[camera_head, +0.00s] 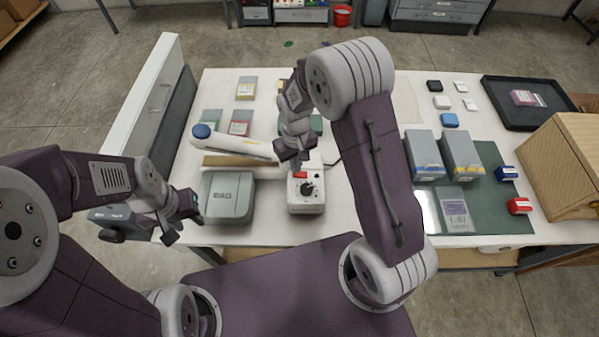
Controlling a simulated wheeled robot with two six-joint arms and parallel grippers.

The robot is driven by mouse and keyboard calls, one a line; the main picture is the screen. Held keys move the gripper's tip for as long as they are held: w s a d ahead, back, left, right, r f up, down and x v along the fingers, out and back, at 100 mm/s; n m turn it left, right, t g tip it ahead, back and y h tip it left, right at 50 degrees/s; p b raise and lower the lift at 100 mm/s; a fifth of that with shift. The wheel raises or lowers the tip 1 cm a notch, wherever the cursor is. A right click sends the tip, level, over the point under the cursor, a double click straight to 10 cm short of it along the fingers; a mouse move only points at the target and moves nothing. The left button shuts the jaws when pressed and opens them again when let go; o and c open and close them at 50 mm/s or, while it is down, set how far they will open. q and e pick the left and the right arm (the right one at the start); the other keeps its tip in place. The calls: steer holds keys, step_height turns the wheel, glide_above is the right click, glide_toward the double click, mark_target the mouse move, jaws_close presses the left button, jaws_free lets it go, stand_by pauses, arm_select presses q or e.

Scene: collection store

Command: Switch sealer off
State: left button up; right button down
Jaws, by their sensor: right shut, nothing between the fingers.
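A white control box (306,208) with a dark round dial stands near the table's front edge. A red switch (300,174) sits on its upper part; its on or off position is too small to tell. A long white sealer arm (240,147) with a blue round pad at its left end lies behind, over a tan base. My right gripper (295,165) is shut and empty, pointing down at the red switch; I cannot tell whether it touches. My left gripper (186,229) is open and empty at the table's front left edge.
A grey-green case (228,196) stands just left of the control box. Grey boxes (425,155) stand on a green mat (495,190) to the right. A black tray (510,115) and a wooden box (565,165) are at far right. A white panel (155,95) borders the table's left.

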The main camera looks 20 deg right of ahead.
steer(key=shift+f+b, duration=0.7)
steer(key=shift+f, duration=0.3)
stand_by(0.5)
steer(key=shift+r, duration=0.1)
step_height(320, 180, up, 7)
steer(key=p, duration=0.6)
steer(key=shift+r, duration=0.1)
